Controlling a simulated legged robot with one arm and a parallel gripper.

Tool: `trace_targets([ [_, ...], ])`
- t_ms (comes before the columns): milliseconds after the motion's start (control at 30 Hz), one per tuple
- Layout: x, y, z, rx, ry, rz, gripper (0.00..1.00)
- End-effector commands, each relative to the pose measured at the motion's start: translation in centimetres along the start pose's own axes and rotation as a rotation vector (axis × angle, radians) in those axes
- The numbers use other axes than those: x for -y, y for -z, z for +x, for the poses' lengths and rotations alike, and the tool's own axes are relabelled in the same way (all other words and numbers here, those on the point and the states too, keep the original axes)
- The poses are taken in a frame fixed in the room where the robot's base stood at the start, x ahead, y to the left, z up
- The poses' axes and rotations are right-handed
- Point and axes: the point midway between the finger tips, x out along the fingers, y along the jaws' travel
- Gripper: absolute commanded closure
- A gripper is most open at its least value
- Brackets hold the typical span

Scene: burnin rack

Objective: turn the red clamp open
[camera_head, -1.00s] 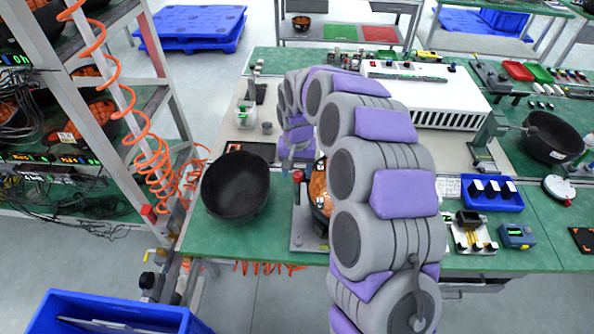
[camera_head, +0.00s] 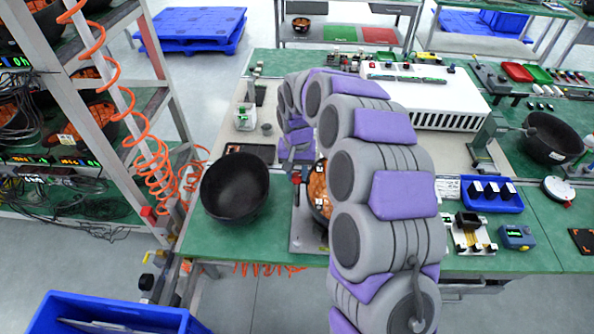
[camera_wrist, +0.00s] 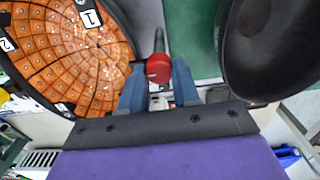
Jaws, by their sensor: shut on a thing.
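The red clamp (camera_wrist: 159,68) shows in the wrist view as a round red knob on a dark stem, between my gripper's two blue fingers. My gripper (camera_wrist: 158,82) is shut on it. In the head view the red clamp (camera_head: 296,178) is a small red spot at the left edge of a grey base plate (camera_head: 305,243), beside an orange tiled bowl (camera_head: 318,186). My arm hides much of that bowl and the plate. My fingertips cannot be made out in the head view.
An empty black bowl (camera_head: 234,187) stands left of the plate on the green bench (camera_head: 215,248). It also shows close by at right in the wrist view (camera_wrist: 262,45). A white vented box (camera_head: 440,95) and a blue tray (camera_head: 492,203) lie right of my arm. A rack stands at left.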

Motion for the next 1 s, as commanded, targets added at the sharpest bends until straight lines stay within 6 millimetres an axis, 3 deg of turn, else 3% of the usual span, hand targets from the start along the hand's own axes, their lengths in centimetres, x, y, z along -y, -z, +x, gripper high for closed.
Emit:
trace_targets([
  [367,0.09,0.0,-0.36,0.0,-0.001,-0.156,0.99],
  [1000,0.27,-0.06,-0.37,-0.002,0.0,-0.75,0.99],
])
